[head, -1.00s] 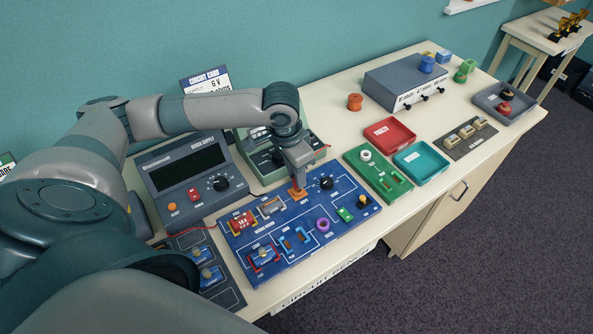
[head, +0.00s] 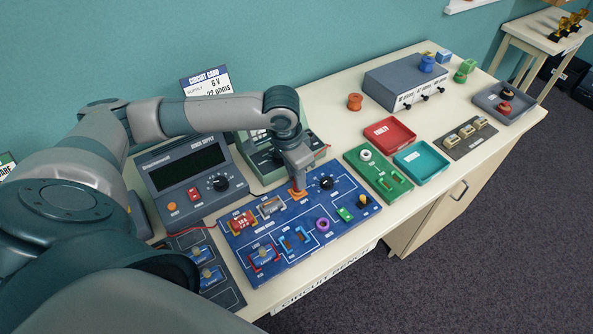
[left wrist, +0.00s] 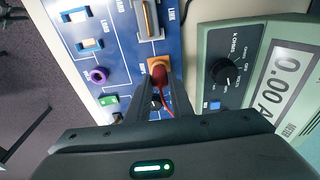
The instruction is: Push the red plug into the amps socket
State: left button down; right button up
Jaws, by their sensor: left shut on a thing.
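My left gripper (head: 298,186) points down over the blue circuit board (head: 345,218), at the orange socket (head: 303,197) near its back edge. In the left wrist view the gripper (left wrist: 160,82) is shut on the red plug (left wrist: 160,71), with a red lead trailing from it. The plug's tip is at the orange socket (left wrist: 158,62), which I take for the amps socket; its label is too small to read. I cannot tell how deep the plug sits. A purple socket (head: 322,225) stands apart towards the front. My right gripper is not in view.
A black knob (head: 326,183) stands close right of the gripper. The green meter (left wrist: 245,75) behind the board reads 0.00 A. The grey power supply (head: 187,178) stands to the left. Red (head: 390,134) and teal (head: 421,160) trays lie to the right.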

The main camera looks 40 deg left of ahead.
pick_arm(q)
jog(key=shift+f, duration=0.5)
dwell(0.4)
jog(key=c, duration=1)
grip_release()
jog(key=shift+r, duration=0.1)
jog(key=shift+r+p, duration=2.7)
jog(key=shift+p, duration=0.55)
jog(key=shift+r+p, duration=0.85)
jog(key=shift+r, duration=0.4)
